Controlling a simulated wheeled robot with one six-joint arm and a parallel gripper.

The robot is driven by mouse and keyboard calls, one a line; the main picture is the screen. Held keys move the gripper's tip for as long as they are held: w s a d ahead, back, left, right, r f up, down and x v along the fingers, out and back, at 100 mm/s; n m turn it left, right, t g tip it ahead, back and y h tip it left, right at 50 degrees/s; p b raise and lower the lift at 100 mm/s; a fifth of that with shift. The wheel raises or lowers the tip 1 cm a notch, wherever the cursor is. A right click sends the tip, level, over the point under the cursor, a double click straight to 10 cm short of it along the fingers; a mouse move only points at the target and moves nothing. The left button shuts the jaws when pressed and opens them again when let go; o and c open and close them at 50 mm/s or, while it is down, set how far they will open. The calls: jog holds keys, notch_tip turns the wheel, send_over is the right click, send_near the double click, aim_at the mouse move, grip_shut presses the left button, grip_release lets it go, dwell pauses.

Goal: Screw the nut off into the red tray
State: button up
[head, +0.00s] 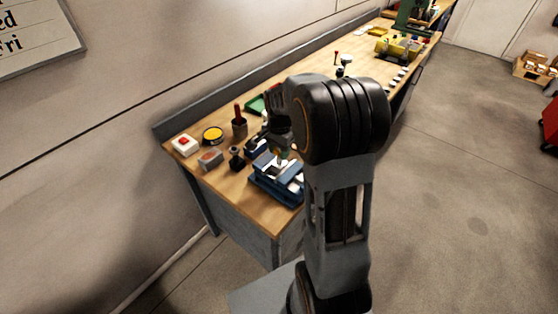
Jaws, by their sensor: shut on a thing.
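My gripper (281,151) points down over the blue vise (268,185) near the front end of the workbench. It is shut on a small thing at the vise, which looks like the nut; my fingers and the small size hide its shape. A small brass-coloured bit shows just under the fingers. I cannot tell whether the nut is still on its thread. A small reddish-grey box (210,159), possibly the red tray, sits on the bench left of the vise. My arm covers part of the bench right of the vise.
Left of the vise stand a dark small fixture (236,160), a white box with a red top (185,145), a yellow round tin (213,135) and a dark cup with a red handle (239,124). The bench's front left corner is clear.

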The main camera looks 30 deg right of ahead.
jog(key=n, duration=0.6)
jog(key=shift+r, duration=0.25)
jog(key=shift+r+p, duration=1.1)
jog(key=shift+r, duration=0.1)
jog(key=shift+r, duration=0.2)
jog(key=shift+r+p, duration=1.55)
jog(key=shift+r, duration=0.35)
